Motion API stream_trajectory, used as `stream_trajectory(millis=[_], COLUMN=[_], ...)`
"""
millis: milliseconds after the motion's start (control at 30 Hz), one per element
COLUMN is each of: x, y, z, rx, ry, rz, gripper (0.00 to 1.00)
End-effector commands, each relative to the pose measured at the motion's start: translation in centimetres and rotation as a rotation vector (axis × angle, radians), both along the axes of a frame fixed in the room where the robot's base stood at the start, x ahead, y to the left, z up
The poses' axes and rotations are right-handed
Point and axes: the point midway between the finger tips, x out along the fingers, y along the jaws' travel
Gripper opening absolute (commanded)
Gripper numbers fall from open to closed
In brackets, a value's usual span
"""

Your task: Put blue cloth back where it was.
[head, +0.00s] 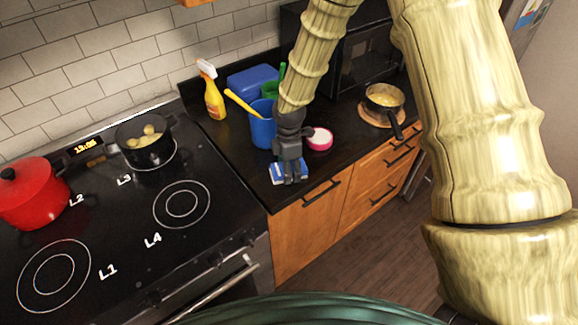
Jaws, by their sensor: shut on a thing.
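The blue cloth (276,173) shows as a small blue and white flat piece at the front edge of the black counter, under my gripper. My gripper (290,180) points down and is shut on it. The fingers cover the middle of the cloth, so only its sides show. I cannot tell whether the cloth touches the counter or is held just above it.
Close behind my gripper stand a blue bucket (262,130) with a yellow handle and a pink-rimmed bowl (320,139). A pan (384,97) is at right, the stove (130,235) at left.

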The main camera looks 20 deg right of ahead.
Motion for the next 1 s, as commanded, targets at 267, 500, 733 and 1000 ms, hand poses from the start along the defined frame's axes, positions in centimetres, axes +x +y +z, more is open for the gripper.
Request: stream_trajectory(millis=[267, 500, 733, 1000], x=[0.0, 0.0, 0.0, 0.0], y=[0.0, 0.0, 0.0, 0.0], z=[-0.3, -0.3, -0.2, 1.2], rx=[0.0, 0.0, 0.0, 0.001], ry=[0.001, 0.0, 0.0, -0.001], rz=[0.0, 0.0, 0.0, -0.001], gripper=[0.36, 0.8, 0.8, 0.8])
